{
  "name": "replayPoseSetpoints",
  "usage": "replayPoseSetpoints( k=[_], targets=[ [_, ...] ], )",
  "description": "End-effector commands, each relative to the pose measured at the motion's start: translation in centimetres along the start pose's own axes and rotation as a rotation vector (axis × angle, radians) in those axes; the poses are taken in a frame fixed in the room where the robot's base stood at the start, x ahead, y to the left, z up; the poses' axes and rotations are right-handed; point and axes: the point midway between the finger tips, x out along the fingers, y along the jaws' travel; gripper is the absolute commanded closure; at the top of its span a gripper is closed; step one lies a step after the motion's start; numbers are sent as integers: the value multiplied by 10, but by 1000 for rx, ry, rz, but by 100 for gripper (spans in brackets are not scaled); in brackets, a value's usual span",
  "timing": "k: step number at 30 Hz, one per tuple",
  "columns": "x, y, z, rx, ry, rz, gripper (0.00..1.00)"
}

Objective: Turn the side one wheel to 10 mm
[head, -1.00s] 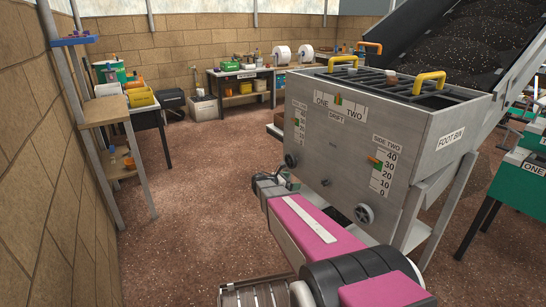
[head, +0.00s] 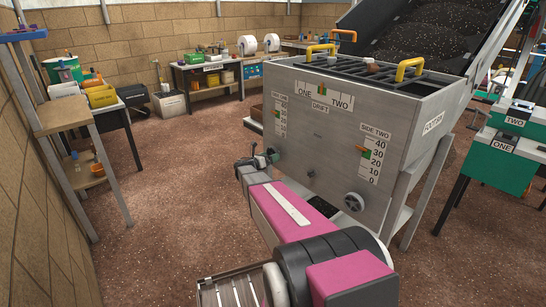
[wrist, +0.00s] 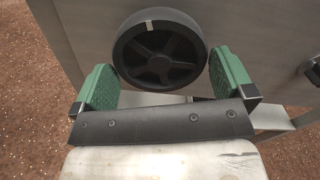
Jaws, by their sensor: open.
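The side one wheel (wrist: 160,50) is a black spoked handwheel with a pale mark at the top of its rim, on the grey metal face of the bin (head: 325,140). My gripper (wrist: 167,85) is open, its green-padded fingers to the left and right of the wheel's lower half. I cannot tell whether either pad touches the rim. In the head view my gripper (head: 264,160) is at the lower left of the bin face and largely hides that wheel. The side one scale (head: 280,118) is above it with a small orange-and-green pointer; its reading is too small to tell.
The side two wheel (head: 353,202) and side two scale (head: 372,157) are to the right, with a small dark knob (head: 311,173) between the wheels. A drift scale (head: 323,95) is above. A shelf stand (head: 62,115) is at the left; open floor lies between.

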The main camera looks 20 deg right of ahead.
Motion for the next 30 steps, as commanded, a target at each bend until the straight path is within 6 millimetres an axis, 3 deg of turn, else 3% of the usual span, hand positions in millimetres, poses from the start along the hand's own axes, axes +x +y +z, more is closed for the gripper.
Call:
replayPoseSetpoints(
  k=[6,17,20,30],
  targets=[
    [22,0,0,1,1,0,0],
    [26,0,0,0,1,1,0],
    [26,0,0,0,1,1,29],
    [26,0,0,26,1,0,31]
  ],
)
